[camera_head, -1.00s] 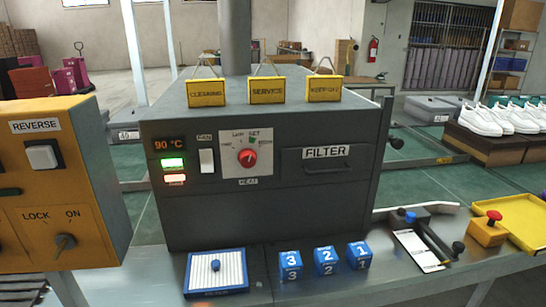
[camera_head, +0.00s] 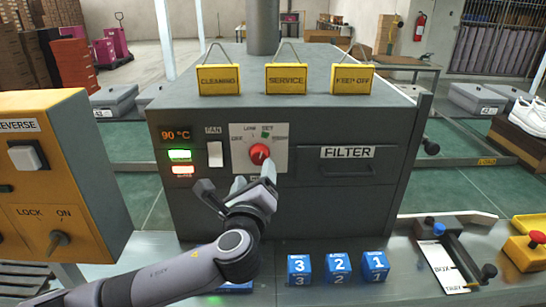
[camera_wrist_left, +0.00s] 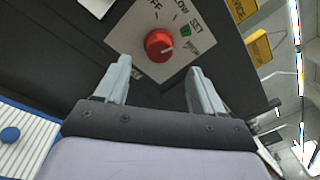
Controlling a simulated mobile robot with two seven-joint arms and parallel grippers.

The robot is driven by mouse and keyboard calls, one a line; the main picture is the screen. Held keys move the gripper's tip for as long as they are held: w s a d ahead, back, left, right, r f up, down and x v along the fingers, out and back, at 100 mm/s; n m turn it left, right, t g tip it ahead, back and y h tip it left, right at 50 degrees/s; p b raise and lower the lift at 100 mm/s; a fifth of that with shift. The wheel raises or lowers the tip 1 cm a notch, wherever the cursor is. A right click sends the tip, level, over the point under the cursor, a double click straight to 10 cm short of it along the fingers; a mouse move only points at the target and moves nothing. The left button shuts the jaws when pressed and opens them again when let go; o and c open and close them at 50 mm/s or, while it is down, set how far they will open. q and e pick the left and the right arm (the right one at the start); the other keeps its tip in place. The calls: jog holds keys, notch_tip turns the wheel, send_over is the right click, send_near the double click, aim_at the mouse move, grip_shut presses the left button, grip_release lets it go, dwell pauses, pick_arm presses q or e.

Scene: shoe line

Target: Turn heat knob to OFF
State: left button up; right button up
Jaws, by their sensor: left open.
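The red heat knob (camera_head: 259,153) sits on a light dial plate (camera_head: 240,160) on the front of the grey machine. In the left wrist view the knob (camera_wrist_left: 158,44) has a pale pointer mark directed to the right, away from the OFF label. My left gripper (camera_head: 254,178) is open and empty, just in front of and below the knob. In the left wrist view its fingertips (camera_wrist_left: 158,67) are spread, with the knob beyond the gap between them. No contact with the knob shows. My right gripper is out of view.
A white switch (camera_head: 215,154) and a 90 °C display (camera_head: 175,135) are left of the dial. The FILTER drawer (camera_head: 346,165) is to its right. Numbered blue blocks (camera_head: 338,268) stand below. A yellow control box (camera_head: 60,190) stands at left.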

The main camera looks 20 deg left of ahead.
aim_at(258, 159)
pick_arm(q)
jog(key=shift+w+a+p, duration=0.15)
jog(key=shift+w+a, duration=0.1)
jog(key=shift+w, duration=0.85)
jog(key=shift+w+a+p, duration=0.1)
jog(key=shift+w+a, duration=0.1)
jog(key=shift+w, duration=0.95)
jog(key=shift+w+a+p, duration=0.15)
jog(key=shift+w+a, duration=0.1)
jog(key=shift+w, duration=0.85)
jog(key=shift+c, duration=0.3)
jog(key=c, duration=1)
